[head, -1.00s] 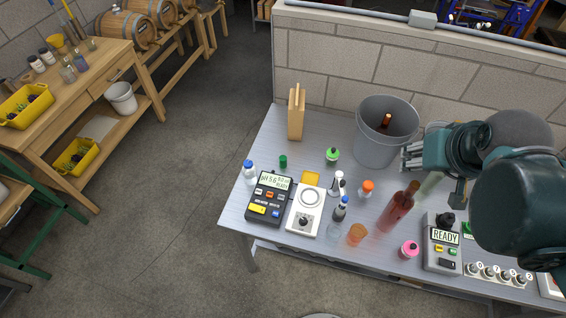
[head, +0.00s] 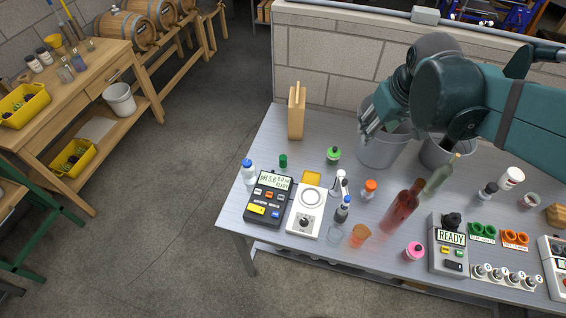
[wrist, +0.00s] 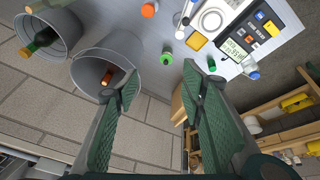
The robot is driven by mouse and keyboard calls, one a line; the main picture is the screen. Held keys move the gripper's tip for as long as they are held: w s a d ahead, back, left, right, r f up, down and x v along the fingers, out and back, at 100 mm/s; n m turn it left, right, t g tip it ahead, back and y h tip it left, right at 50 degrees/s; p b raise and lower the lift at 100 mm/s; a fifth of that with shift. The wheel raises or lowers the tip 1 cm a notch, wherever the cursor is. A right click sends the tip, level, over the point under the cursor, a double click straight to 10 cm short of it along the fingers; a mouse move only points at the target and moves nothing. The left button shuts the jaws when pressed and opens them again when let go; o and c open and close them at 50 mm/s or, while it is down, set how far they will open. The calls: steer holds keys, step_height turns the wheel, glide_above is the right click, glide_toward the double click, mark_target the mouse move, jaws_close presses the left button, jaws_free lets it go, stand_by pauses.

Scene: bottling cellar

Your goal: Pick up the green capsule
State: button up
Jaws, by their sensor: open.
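The green capsule (head: 283,160) is a small dark green cylinder on the grey table, behind the pH meter. It also shows in the wrist view (wrist: 212,65), just beyond the tip of the right-hand finger.
A green-topped container (head: 333,154) stands between the capsule and the grey bucket (head: 378,152). A wooden block (head: 296,112) stands behind the capsule. A blue-capped bottle (head: 248,173) is left of it, and the pH meter (head: 268,198) is in front. A red bottle (head: 403,207) stands further right.

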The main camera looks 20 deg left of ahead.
steer(key=w+a+f+n+g+b, duration=0.1)
steer(key=w+a+f+n+b, duration=0.1)
steer(key=w+a+f, duration=0.4)
steer(key=n+g+h+b, duration=0.1)
steer(key=n+g+b, duration=0.2)
steer(key=n+b, duration=0.3)
glide_above(284, 158)
steer(key=shift+n, duration=0.5)
steer(key=f, duration=2.5)
steer(key=shift+a+f+p, duration=0.1)
steer(key=shift+a+p, duration=0.1)
steer(key=shift+p, duration=0.15)
steer(key=shift+w+f, duration=0.1)
steer(key=shift+f, duration=1.15)
steer(key=shift+d+f+b, duration=0.15)
steer(key=shift+f+b, duration=0.2)
steer(key=shift+f, duration=2.25)
